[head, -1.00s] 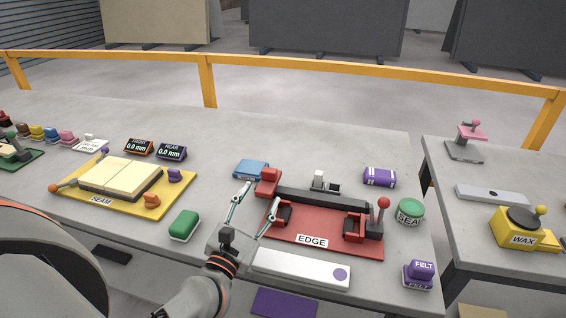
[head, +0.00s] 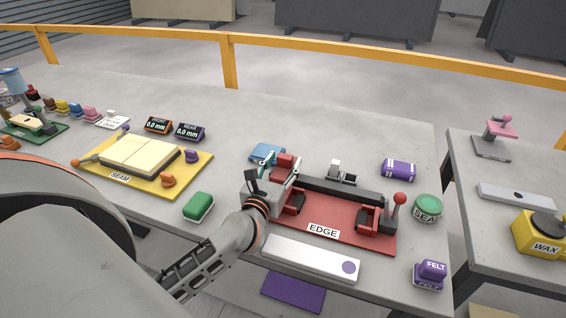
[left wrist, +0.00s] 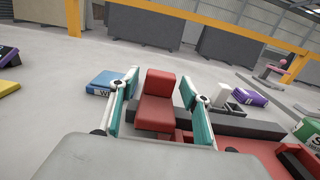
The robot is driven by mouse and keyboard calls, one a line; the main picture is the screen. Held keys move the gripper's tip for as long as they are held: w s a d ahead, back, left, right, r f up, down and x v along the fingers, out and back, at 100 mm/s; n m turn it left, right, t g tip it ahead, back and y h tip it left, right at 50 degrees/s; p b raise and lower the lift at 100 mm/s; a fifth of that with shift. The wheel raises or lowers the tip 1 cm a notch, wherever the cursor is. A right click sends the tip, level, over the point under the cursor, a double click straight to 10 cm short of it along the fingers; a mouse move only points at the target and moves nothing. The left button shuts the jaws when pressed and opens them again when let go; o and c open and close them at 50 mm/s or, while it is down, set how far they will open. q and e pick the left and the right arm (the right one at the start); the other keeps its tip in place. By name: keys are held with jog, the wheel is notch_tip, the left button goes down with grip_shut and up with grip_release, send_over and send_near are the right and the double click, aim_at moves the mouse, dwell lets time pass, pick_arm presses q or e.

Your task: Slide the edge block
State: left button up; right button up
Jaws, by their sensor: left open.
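The red EDGE fixture (head: 342,238) lies on the stone worktop with a dark rail (head: 335,189) along its back. A red block (head: 284,159) stands at the rail's left end; it also shows in the left wrist view (left wrist: 157,97). My left gripper (head: 279,167) is open at this block. In the left wrist view, its teal-padded fingers (left wrist: 159,92) stand on either side of the block, with a visible gap at the right finger. The gripper hides part of the fixture's left end. My right gripper is not in view.
A blue block (head: 266,152) lies just behind the gripper. A red-knobbed lever (head: 399,199) stands at the fixture's right end. A white bar (head: 312,259) lies in front. The yellow SEAM fixture (head: 123,184) and green block (head: 198,206) are to the left.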

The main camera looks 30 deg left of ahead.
pick_arm(q)
grip_shut()
jog(key=d, duration=0.3)
jog(key=w+d, duration=0.1)
jog(key=d, duration=0.2)
jog(key=w+d, duration=0.1)
jog(key=d, duration=0.2)
jog(key=shift+w+d, duration=0.1)
jog(key=shift+d, duration=0.1)
grip_release()
